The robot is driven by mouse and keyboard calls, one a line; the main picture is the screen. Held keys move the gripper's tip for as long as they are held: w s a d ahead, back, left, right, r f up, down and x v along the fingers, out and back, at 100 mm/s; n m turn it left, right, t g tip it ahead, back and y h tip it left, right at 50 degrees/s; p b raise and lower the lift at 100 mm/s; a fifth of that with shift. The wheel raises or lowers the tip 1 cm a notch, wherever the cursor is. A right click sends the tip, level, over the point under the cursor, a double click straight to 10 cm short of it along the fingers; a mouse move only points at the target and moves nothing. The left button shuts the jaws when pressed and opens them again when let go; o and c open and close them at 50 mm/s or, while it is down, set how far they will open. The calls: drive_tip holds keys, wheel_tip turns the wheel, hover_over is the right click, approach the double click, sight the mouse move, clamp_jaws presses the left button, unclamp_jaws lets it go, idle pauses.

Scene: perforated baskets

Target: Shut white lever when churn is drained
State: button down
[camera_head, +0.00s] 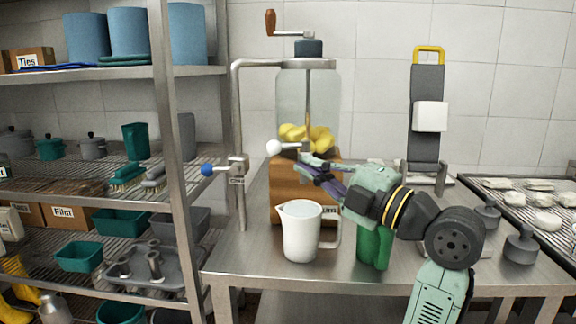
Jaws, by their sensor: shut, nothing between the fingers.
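The churn (308,95) is a clear jar with a crank on top, standing on a wooden block (288,190) on the steel table. Yellow lumps (307,135) lie in its lower part; I cannot make out any liquid. The white lever (275,147) has a round white knob pointing left at the churn's base. My gripper (308,168) is shut and empty, just below and right of the white knob, in front of the wooden block. I cannot tell whether it touches the lever.
A blue-knobbed lever (208,169) sits on a pipe left of the churn. A green container (375,245) stands behind my arm. Dark weights (521,245) and a tray of pale lumps (543,222) are at right. Shelving (180,150) borders the table's left side.

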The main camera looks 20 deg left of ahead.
drive_tip(key=s+d+f+n+g, duration=0.1)
drive_tip(key=s+d+n+g, duration=0.1)
drive_tip(key=s+d+n, duration=0.25)
drive_tip(key=p, duration=0.3)
approach(278, 151)
drive_tip(key=s+a, duration=0.2)
drive_tip(key=a, duration=0.4)
drive_tip(key=shift+m, duration=0.25)
drive_tip(key=w, duration=0.1)
drive_tip(key=w+r, duration=0.1)
drive_tip(key=w+a+p, duration=0.1)
drive_tip(key=shift+w+a+r, duration=0.1)
drive_tip(key=shift+w+r, duration=0.1)
drive_tip(key=shift+w, duration=0.2)
drive_tip(key=shift+w+a+f+m+t+h+b, duration=0.1)
drive_tip(key=shift+a+f+m+t+h+b, duration=0.25)
drive_tip(key=shift+m+t+b, duration=0.45)
drive_tip(key=shift+w+a+r+m+t+h+b, duration=0.2)
drive_tip(key=shift+m+t+h+b, duration=0.2)
drive_tip(key=shift+t, duration=0.4)
drive_tip(key=shift+w+a+r+m+t+h+b, duration=0.15)
drive_tip(key=shift+a+m+t+h+b, duration=0.2)
drive_tip(key=shift+t, duration=0.45)
drive_tip(key=shift+s+d+f, duration=0.1)
drive_tip(key=shift+s, duration=0.05)
